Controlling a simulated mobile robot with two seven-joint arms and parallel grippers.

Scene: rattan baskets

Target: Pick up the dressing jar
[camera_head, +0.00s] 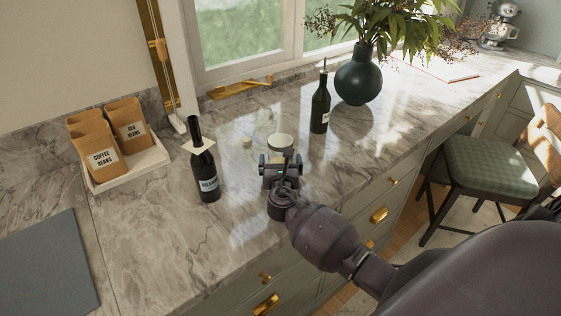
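A small round jar with a pale lid (281,142), which looks like the dressing jar, stands on the marble counter; its lower part is hidden by my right gripper. My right gripper (280,159) is just on the near side of the jar, its two fingers spread apart. I cannot tell whether the fingers reach around the jar or touch it. My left gripper is not in view.
A dark labelled bottle (205,172) stands to the left of the gripper, and another dark bottle (320,108) stands behind right. A small cork-like piece (247,142) is left of the jar. A white tray (152,161) holds bean bags. A green vase (358,78) stands farther back.

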